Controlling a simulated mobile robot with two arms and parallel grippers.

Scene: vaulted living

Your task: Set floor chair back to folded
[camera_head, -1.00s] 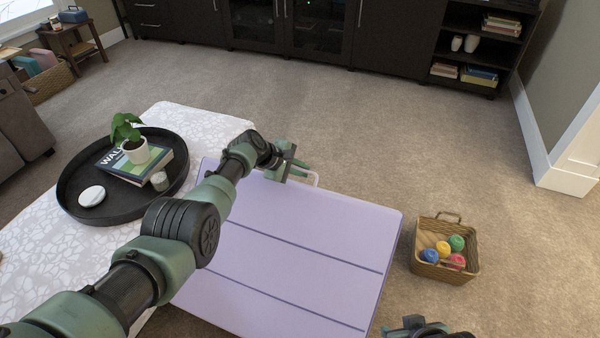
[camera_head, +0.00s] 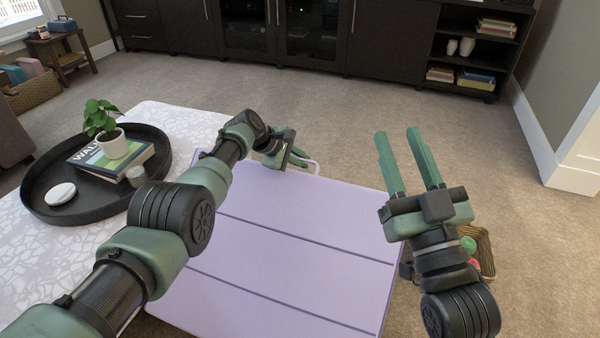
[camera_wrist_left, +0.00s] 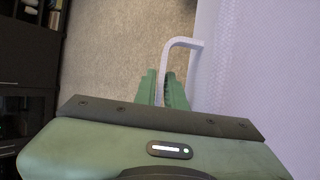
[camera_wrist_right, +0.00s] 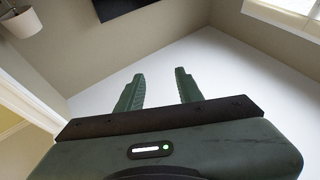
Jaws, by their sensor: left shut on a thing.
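The lilac floor chair (camera_head: 290,225) lies in the middle of the head view as a broad panel with two dark seams across it. A pale loop handle (camera_head: 315,165) stands out from its far edge; it also shows in the left wrist view (camera_wrist_left: 183,42). My left gripper (camera_head: 303,160) is at that far edge, shut on the handle, with its fingers (camera_wrist_left: 165,85) around the loop's bar. My right gripper (camera_head: 397,131) is raised over the chair's right side, open and empty, fingers pointing up and away. The right wrist view shows its parted fingers (camera_wrist_right: 160,75) against walls and ceiling.
A white patterned table (camera_head: 30,255) at left holds a black tray (camera_head: 45,215) with a plant, book and other items. A wicker basket (camera_head: 487,255) is partly hidden behind my right arm. Carpet is clear beyond the chair, up to a dark cabinet (camera_head: 380,45).

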